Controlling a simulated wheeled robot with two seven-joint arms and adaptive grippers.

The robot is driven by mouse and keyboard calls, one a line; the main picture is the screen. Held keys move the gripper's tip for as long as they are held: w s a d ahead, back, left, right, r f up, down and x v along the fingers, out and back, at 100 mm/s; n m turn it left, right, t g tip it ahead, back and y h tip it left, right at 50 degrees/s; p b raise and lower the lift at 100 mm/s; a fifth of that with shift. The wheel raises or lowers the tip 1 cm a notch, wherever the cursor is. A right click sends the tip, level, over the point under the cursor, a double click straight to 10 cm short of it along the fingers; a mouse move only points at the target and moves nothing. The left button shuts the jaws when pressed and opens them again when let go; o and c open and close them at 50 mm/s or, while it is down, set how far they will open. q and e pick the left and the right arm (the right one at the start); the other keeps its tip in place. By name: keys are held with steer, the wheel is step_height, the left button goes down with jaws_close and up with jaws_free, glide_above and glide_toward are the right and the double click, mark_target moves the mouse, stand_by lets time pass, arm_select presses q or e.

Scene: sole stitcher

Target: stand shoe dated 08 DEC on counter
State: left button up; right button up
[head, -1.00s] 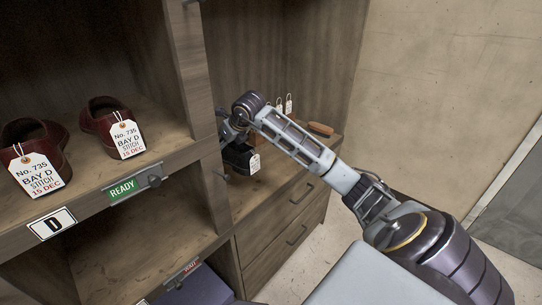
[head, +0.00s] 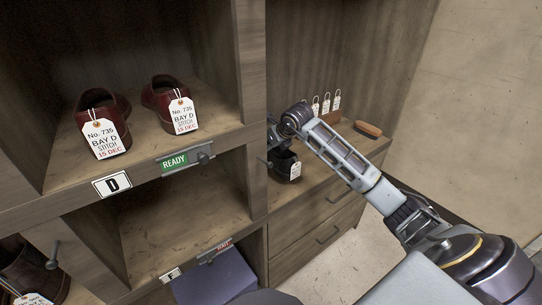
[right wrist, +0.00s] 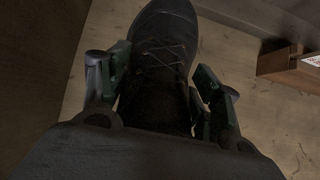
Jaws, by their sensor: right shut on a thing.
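A black lace-up shoe (head: 284,165) with a white tag (head: 295,170) is at the counter (head: 312,192), beside the shelf's upright wall. The tag's writing is too small to read. My right gripper (head: 276,147) is at this shoe, partly hidden behind the upright. In the right wrist view the shoe (right wrist: 160,60) lies between the two green-padded fingers of my right gripper (right wrist: 160,92), which are shut on it. The wooden surface lies below the shoe; I cannot tell whether the sole touches it. My left gripper is not in view.
Several white tags (head: 326,104) stand in a wooden holder at the counter's back, near a brush (head: 368,129). Two dark red shoes (head: 168,95) tagged 15 DEC sit in bay D. A READY slider (head: 175,162) is on its edge. A purple box (head: 213,277) stands lower.

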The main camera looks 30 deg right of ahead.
steer(key=shift+f, duration=0.45)
step_height(320, 180, down, 2)
steer(key=shift+f+b, duration=0.25)
steer(key=shift+b, duration=0.05)
steer(key=shift+f, duration=0.2)
steer(key=o, duration=1.1)
steer(key=shift+f, duration=0.1)
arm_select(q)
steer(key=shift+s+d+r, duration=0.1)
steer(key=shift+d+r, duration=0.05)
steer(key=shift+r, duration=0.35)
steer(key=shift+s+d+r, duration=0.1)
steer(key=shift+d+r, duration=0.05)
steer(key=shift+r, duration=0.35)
arm_select(e)
steer(key=shift+o, duration=1.4)
